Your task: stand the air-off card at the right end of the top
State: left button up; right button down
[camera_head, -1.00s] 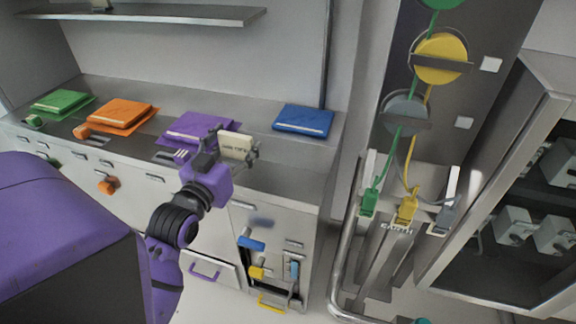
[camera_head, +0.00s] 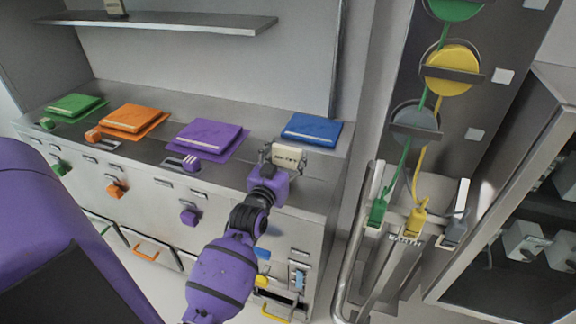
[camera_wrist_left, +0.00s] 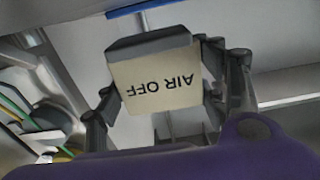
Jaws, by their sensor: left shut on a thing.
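The air-off card (camera_head: 289,157) is a small cream block with dark lettering. In the left wrist view the card (camera_wrist_left: 160,86) reads AIR OFF upside down, with a grey edge at its top. My left gripper (camera_head: 286,160) is shut on it, with a finger at each side of the card (camera_wrist_left: 165,95). It holds the card near the right end of the bench top (camera_head: 325,178), in front of the blue folder. Whether the card touches the top cannot be told. My right gripper is not in view.
Green (camera_head: 75,106), orange (camera_head: 131,118), purple (camera_head: 208,137) and blue (camera_head: 312,129) folders lie along the top. Another cream card stands on the shelf (camera_head: 160,22) above. A panel with green, yellow and grey discs (camera_head: 452,69) rises at the right.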

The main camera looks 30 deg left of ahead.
aim_at(286, 168)
pick_arm(q)
notch_tip(286, 168, down, 3)
jog(key=shift+w+f, duration=0.15)
jog(key=shift+f, duration=0.15)
jog(key=o, duration=1.2)
